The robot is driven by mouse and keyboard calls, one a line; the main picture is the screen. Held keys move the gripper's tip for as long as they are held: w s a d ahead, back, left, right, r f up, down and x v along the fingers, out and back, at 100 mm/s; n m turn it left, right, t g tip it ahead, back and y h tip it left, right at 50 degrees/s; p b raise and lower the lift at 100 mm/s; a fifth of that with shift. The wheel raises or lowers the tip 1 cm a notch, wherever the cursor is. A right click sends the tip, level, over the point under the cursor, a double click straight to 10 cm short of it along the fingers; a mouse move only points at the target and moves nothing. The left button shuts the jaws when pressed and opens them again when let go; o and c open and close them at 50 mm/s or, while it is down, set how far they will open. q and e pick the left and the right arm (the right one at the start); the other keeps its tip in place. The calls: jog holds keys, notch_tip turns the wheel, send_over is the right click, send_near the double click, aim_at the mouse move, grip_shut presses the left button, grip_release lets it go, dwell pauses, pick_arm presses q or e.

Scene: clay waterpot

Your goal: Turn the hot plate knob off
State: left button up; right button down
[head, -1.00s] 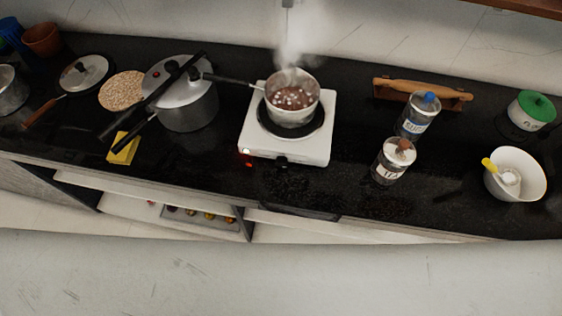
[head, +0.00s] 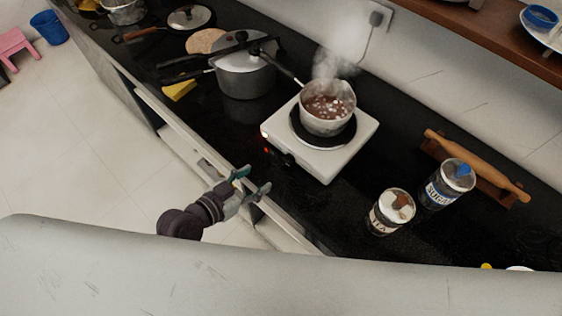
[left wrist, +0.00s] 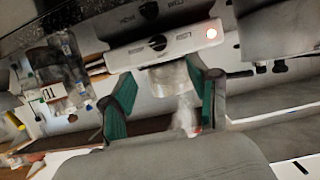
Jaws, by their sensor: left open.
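The white hot plate (head: 345,160) stands on the black counter with its front turned to the lower left. Its dark knob (head: 288,161) is on the front face, beside a lit red light (head: 265,149). A steaming pot (head: 328,108) of brown liquid sits on the burner. My left gripper (head: 256,180) is open and empty, in front of the counter edge, apart from the knob. The left wrist view, upside down, shows the knob (left wrist: 157,43) and lit red light (left wrist: 211,33) beyond the open green-padded fingers (left wrist: 162,82). My right gripper is out of view.
A pressure cooker (head: 245,75) stands left of the hot plate, its handles reaching outward. Two labelled jars, tea (head: 390,212) and sugar (head: 446,184), stand to the right near a rolling pin (head: 480,165). The counter before the knob is clear.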

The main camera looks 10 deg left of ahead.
aim_at(288, 160)
pick_arm(q)
jog(key=p+x, duration=0.1)
jog(key=x, duration=0.9)
jog(key=shift+s, duration=0.1)
jog(key=shift+w+d+f, duration=0.2)
jog(key=shift+w+d, duration=0.15)
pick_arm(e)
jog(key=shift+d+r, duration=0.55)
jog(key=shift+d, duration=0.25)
